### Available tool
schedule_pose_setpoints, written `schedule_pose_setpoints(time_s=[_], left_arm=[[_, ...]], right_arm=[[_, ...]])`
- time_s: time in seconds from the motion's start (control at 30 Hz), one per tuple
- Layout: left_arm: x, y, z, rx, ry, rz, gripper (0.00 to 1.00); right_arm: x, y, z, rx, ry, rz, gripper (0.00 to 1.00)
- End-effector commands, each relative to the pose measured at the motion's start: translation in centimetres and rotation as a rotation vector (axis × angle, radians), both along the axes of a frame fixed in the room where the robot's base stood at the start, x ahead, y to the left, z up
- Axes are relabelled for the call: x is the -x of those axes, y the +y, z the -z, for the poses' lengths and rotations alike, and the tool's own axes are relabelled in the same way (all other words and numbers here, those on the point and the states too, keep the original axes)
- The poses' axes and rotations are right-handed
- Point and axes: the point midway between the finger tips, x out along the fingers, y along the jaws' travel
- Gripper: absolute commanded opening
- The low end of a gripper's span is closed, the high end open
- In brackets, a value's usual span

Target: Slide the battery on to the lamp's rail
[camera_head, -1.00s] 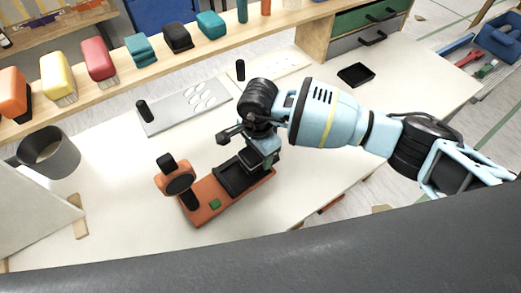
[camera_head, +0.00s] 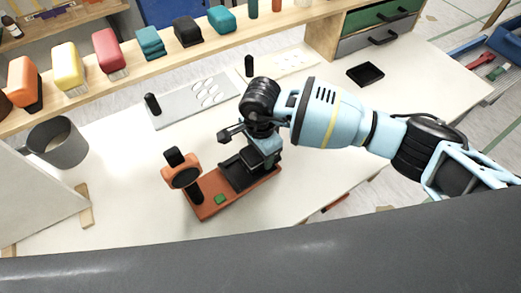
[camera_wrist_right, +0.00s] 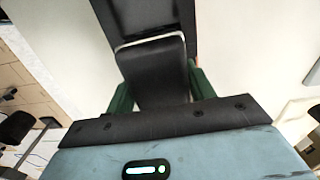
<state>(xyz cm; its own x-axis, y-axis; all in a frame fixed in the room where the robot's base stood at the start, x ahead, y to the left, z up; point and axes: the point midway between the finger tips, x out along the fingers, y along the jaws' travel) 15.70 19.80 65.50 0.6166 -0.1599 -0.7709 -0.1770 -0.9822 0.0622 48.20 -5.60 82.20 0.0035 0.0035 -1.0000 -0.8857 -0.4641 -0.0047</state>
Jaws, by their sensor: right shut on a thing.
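A black rail part (camera_head: 238,172) lies along the base's right half. My right gripper (camera_head: 266,160) is over the base's right end, pointing down. In the right wrist view, its green fingers (camera_wrist_right: 162,92) are shut on a black block, the battery (camera_wrist_right: 162,72). Beyond the battery's light edge, another black surface (camera_wrist_right: 145,15) continues in line with it. I cannot tell whether the battery is engaged on the rail. My left gripper is not in view.
A grey cup (camera_head: 58,150) and a white panel stand at the left. A small black tray (camera_head: 365,74) is at the back right. A shelf of coloured blocks runs along the back. The front table is clear.

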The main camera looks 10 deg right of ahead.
Motion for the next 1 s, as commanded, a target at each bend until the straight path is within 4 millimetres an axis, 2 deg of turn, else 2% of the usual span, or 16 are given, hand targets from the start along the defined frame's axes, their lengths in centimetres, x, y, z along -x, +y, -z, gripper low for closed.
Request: schedule_pose_setpoints(time_s=[1.0], left_arm=[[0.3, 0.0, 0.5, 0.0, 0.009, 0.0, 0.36]], right_arm=[[-1.6, -3.4, 0.3, 0.009, 0.002, 0.005, 0.18]])
